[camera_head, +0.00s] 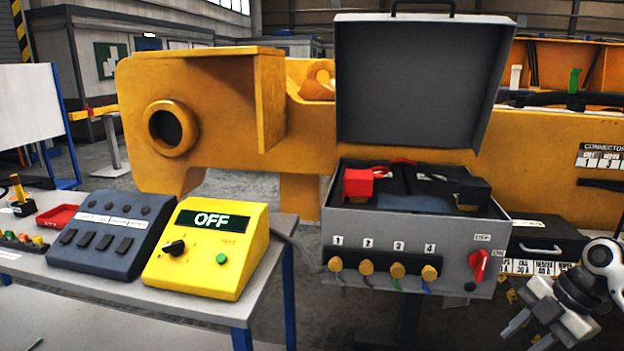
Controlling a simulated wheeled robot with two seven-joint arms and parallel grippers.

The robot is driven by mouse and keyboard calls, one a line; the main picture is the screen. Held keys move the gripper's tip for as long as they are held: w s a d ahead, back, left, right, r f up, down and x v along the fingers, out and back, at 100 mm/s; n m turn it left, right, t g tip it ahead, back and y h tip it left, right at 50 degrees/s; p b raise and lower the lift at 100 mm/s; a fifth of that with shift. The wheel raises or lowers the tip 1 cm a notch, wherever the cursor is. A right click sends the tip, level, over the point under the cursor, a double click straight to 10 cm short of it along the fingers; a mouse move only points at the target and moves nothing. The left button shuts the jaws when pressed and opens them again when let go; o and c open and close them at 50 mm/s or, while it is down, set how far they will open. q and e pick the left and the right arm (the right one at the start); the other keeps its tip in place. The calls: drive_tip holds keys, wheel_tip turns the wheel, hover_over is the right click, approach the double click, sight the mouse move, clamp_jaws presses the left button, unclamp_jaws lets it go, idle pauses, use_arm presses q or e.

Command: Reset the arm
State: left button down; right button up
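My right gripper (540,322) is at the lower right, in front of the black drawer box and to the right of the grey case. Its two fingers point down and left and stand apart, with nothing seen between them. It touches nothing that I can make out. My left gripper and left arm do not show in the head view.
An open grey case (350,222) has numbered yellow knobs and a red switch (479,266). A yellow box (205,262) reading OFF and a dark button panel (112,235) stand on the left table. A large yellow casting (220,110) is behind.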

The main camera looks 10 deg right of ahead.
drive_tip(key=s+f+g, duration=0.1)
drive_tip(key=s+f, duration=0.3)
drive_tip(key=f, duration=0.1)
drive_tip(key=w+d+r+m+t+h, duration=0.2)
drive_tip(key=w+d+m+t+h, duration=0.45)
drive_tip(key=w+d+m, duration=0.3)
drive_tip(key=w+d+r+m+t+h, duration=0.2)
drive_tip(key=w+r+m+t, duration=0.15)
drive_tip(key=r, duration=0.35)
drive_tip(key=w+d+r+m+t+h, duration=0.2)
drive_tip(key=w+d+r+t, duration=0.1)
drive_tip(key=r+t, duration=0.25)
drive_tip(key=s+a+f+g+y, duration=0.2)
drive_tip(key=s+a+f, duration=0.2)
drive_tip(key=a+f, duration=0.6)
drive_tip(key=s+a+f+g+y, duration=0.1)
drive_tip(key=s+a+f+y, duration=0.3)
drive_tip(key=a+f, duration=0.65)
drive_tip(key=s+a+f+m+g+y, duration=0.1)
drive_tip(key=s+a+f, duration=0.3)
drive_tip(key=s+a, duration=0.5)
drive_tip(key=s+a+f+m+g+y, duration=0.1)
drive_tip(key=s+a+f+g, duration=0.1)
drive_tip(key=s+a, duration=0.8)
drive_tip(key=shift+a+f+m, duration=0.4)
drive_tip(key=shift+a+f, duration=0.25)
drive_tip(key=shift+f, duration=0.2)
drive_tip(key=shift+o, duration=0.5)
drive_tip(key=shift+w, duration=0.1)
